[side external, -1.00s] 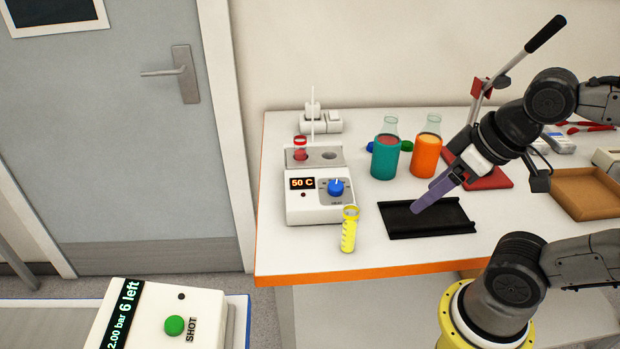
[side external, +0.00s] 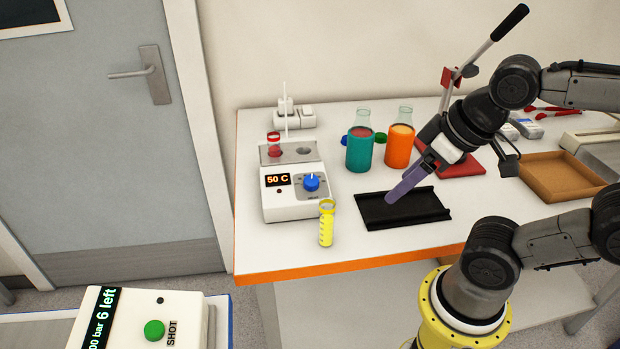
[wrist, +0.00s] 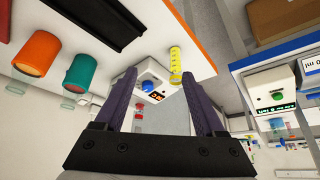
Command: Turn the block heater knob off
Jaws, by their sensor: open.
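The block heater (side external: 292,206) is a white box at the left of the table, with a display reading 50 C. Its blue knob (side external: 312,182) is on the front face, right of the display, with a pale pointer mark. A tube with a red top (side external: 274,143) stands in the heater's left hole; the right hole is empty. My gripper (side external: 398,195) has purple fingers and is above the black tray, right of the heater and apart from it. In the wrist view my gripper (wrist: 165,90) is open and empty, with the heater (wrist: 160,72) and knob (wrist: 148,86) seen between and beyond its fingers.
A yellow tube (side external: 327,226) stands close to the heater's front right corner. The black tray (side external: 382,219) lies under my gripper. Teal (side external: 360,149) and orange (side external: 399,146) flasks stand behind it. A power strip (side external: 295,117) is behind the heater. A SHOT box (side external: 140,320) is at lower left.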

